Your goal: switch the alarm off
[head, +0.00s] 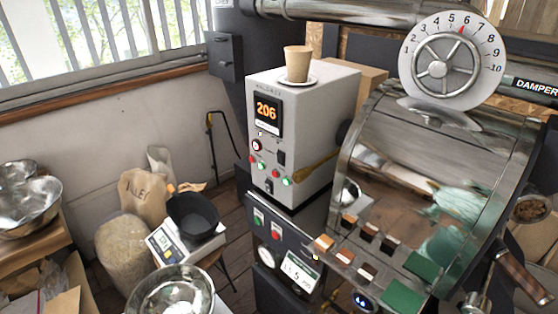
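A light grey control box (318,125) stands on the dark machine front, left of the roaster drum. Its front has a display (267,111) reading 206 in orange. Below it are a small round dial or button (256,145), a black rocker switch (281,158), several small red and green buttons (275,173), and a dark switch (269,187) at the bottom. I cannot read the small labels or tell which control belongs to the alarm. Neither of my grippers shows in the head view.
A paper cup (297,63) stands on a saucer on the box. The shiny roaster (420,170) with its damper dial (451,57) fills the right. A scale (180,243) with a black pan (195,214), sacks (124,252) and metal bowls (170,292) are at left.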

